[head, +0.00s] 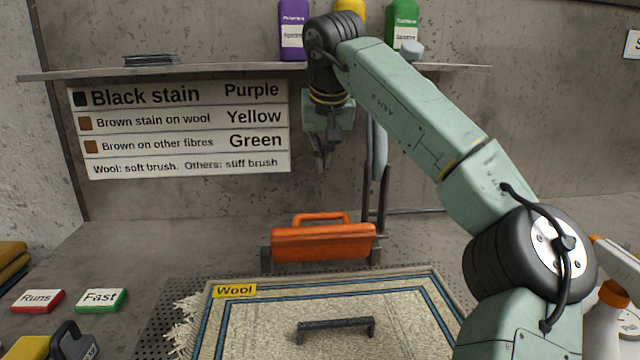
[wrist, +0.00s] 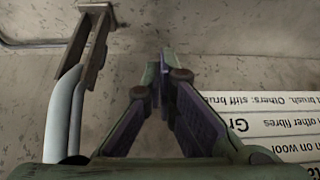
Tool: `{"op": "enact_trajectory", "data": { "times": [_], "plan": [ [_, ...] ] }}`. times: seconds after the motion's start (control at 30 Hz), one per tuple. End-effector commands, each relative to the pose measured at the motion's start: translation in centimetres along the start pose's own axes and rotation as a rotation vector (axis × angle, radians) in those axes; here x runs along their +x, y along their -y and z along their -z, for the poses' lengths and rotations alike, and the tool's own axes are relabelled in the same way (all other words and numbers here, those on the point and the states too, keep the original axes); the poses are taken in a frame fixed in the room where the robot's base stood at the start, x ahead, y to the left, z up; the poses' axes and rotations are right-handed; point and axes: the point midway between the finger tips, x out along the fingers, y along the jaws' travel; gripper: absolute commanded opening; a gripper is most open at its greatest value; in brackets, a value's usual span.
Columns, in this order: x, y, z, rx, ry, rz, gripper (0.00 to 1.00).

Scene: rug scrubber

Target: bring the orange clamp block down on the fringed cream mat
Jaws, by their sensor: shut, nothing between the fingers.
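The orange clamp block (head: 322,243) with a handle on top stands upright at the back edge of the mat, between dark brackets. The cream mat (head: 265,325) has a blue border, white fringe (head: 184,325) on its left side and a yellow "Wool" label (head: 234,291). A dark bar handle (head: 336,325) lies on the mat's middle. My gripper (head: 322,165) is shut and empty, in the air above the clamp block and in front of the wall. In the wrist view my gripper (wrist: 164,60) shows its fingertips together, with neither clamp block nor mat in view.
A shelf (head: 200,71) holds purple (head: 293,30), yellow and green (head: 404,25) bottles. A sign board (head: 185,130) hangs on the wall. "Runs" (head: 37,301) and "Fast" (head: 100,300) blocks lie at left. A dark post (head: 383,200) and grey tube stand right of my gripper.

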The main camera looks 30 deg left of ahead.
Motion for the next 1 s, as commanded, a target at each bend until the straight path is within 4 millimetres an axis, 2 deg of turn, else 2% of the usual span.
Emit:
{"op": "enact_trajectory", "data": {
  "times": [0.17, 0.57, 0.8, 1.0],
  "plan": [
    [1.6, -0.3, 0.0, -0.002, 0.004, -0.009, 0.0],
    [9.9, -0.2, -0.1, -0.003, 0.005, -0.004, 0.0],
    [8.9, -0.2, -2.8, -0.004, 0.002, -0.005, 0.0],
    [8.6, -0.3, -3.8, -0.002, 0.003, -0.005, 0.0]
  ]
}}
